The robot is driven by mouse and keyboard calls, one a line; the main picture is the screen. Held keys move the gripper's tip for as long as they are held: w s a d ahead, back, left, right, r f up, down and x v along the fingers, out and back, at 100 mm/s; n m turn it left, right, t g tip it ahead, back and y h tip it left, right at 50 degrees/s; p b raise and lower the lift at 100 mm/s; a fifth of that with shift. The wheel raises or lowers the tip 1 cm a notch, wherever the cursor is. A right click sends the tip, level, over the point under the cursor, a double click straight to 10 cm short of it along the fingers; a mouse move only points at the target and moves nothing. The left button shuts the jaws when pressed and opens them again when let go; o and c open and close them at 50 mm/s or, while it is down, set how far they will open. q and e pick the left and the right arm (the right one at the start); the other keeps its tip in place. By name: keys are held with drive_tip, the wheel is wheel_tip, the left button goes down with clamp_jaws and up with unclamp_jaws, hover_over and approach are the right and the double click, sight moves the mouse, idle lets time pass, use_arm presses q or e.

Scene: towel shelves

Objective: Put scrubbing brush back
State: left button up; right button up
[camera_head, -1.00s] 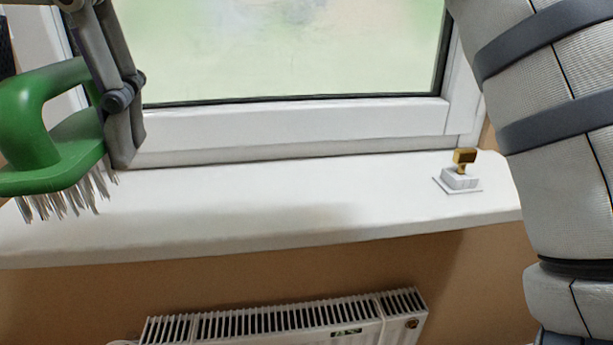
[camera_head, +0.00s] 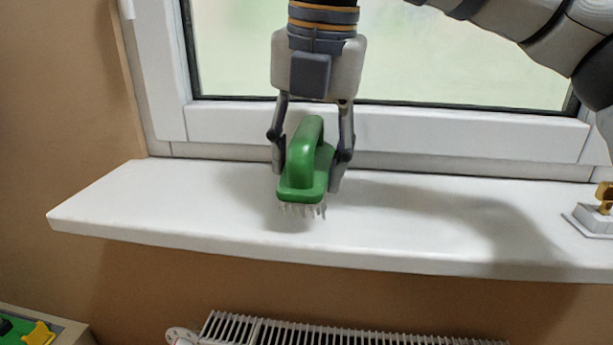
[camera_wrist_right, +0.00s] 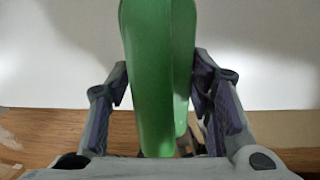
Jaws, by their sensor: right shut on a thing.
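The green scrubbing brush (camera_head: 308,165) is over the white windowsill (camera_head: 120,200) in the head view, with its handle up and its pale bristles pointing down. My right gripper (camera_head: 309,170) comes down from above, with one finger on each side of the brush, and is shut on it. The bristles are at or just above the sill; I cannot tell whether they touch it. In the right wrist view the green brush (camera_wrist_right: 158,75) fills the middle between the fingers (camera_wrist_right: 160,100). My left gripper is not in view.
A small gold-topped object on a white base (camera_head: 590,215) stands at the sill's right end. The window frame (camera_head: 420,135) is behind the sill. A radiator (camera_head: 330,333) is below. A box with coloured things (camera_head: 35,333) is at the lower left. The sill's left part is clear.

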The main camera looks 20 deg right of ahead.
wheel_tip(320, 180, down, 2)
drive_tip(key=shift+f, duration=0.2)
drive_tip(key=shift+r, duration=0.15)
drive_tip(key=o, duration=1.5)
